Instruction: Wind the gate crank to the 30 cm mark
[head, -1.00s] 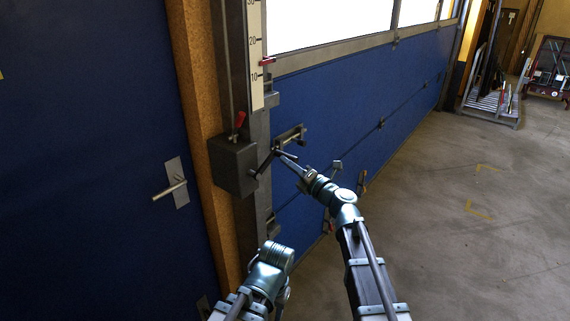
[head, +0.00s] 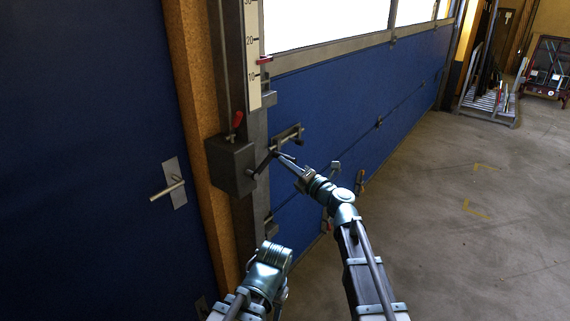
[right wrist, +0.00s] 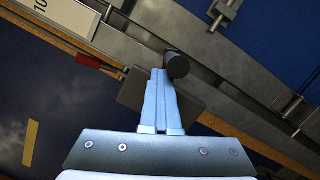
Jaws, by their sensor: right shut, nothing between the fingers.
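The gate crank (head: 262,163) sticks out from a dark gearbox (head: 231,168) on the door post. Its arm points up and right, and its dark round grip end (right wrist: 178,66) shows in the right wrist view. My right gripper (head: 281,158) is shut and empty, with its fingertips right beside the crank grip; I cannot tell whether they touch. The white scale (head: 253,60) above carries marks 10, 20 and 30.
A red lever (head: 237,119) stands on top of the gearbox. The blue gate (head: 340,140) has a metal latch (head: 288,136) behind the crank. A blue door with a handle (head: 174,187) is at the left.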

